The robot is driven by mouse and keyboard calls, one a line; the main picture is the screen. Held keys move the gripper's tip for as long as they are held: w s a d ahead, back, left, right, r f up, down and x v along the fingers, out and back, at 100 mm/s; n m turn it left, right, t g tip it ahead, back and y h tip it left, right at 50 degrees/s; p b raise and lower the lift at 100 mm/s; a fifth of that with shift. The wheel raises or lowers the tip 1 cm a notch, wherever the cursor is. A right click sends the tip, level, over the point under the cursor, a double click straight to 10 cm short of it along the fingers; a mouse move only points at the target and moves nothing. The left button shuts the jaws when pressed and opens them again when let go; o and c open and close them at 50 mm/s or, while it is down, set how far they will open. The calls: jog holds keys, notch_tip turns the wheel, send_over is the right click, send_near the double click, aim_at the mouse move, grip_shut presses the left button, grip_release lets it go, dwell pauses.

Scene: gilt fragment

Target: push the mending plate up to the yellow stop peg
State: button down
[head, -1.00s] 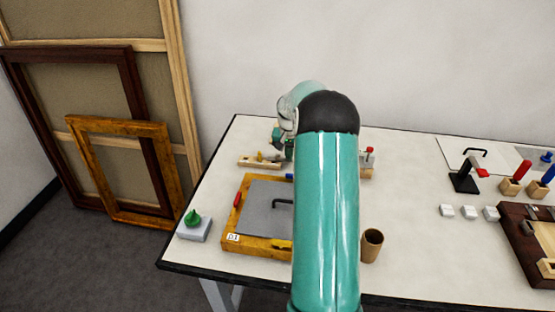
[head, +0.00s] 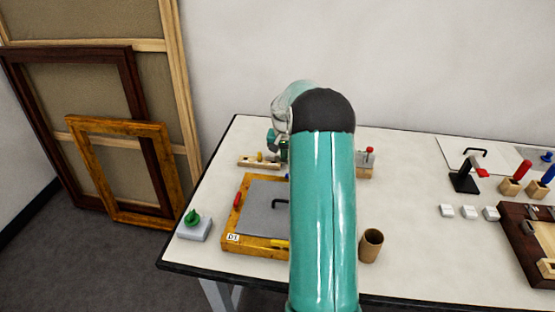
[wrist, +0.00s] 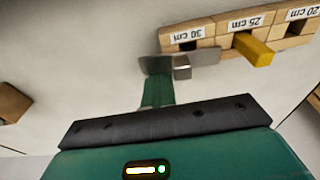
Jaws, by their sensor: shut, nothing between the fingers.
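The mending plate (wrist: 205,57) is a flat grey metal strip at the wooden rail (wrist: 222,31), beside the "30 cm" label in the wrist view. The yellow stop peg (wrist: 254,50) sticks out of the rail at "25 cm", a little right of the plate's end, with a small gap showing. In the head view the peg (head: 260,156) stands on the rail at the back left of the table. My gripper (wrist: 163,76) is shut and empty, its green fingers at the plate's left part. Whether they touch it is unclear. My arm hides part of this area in the head view.
A yellow-framed board (head: 231,245) with a grey panel lies in front of the rail. A green knob on a grey block (head: 193,230) and a brown cup (head: 371,246) stand near the front. Blocks and a clamp stand further right.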

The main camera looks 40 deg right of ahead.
aim_at(277, 156)
jog(key=shift+w+a+f, duration=0.1)
jog(key=shift+w+a, duration=0.1)
jog(key=shift+a, duration=0.45)
jog(key=shift+w+a+f, duration=0.1)
jog(key=shift+w+a, duration=0.1)
jog(key=shift+a, duration=0.6)
jog(key=shift+s+d, duration=0.1)
jog(key=shift+d, duration=0.2)
jog(key=shift+d+r, duration=0.1)
jog(key=shift+r, duration=0.35)
jog(key=r, duration=0.3)
jog(key=shift+w+r, duration=0.2)
jog(key=shift+r, duration=0.2)
jog(key=shift+s+d+r, duration=0.1)
jog(key=shift+d+r, duration=0.1)
jog(key=shift+r, duration=0.05)
jog(key=shift+s+d+r, duration=0.1)
jog(key=shift+r, duration=0.65)
jog(key=shift+s+d+r, duration=0.1)
jog(key=shift+r, duration=1.25)
jog(key=shift+a, duration=0.1)
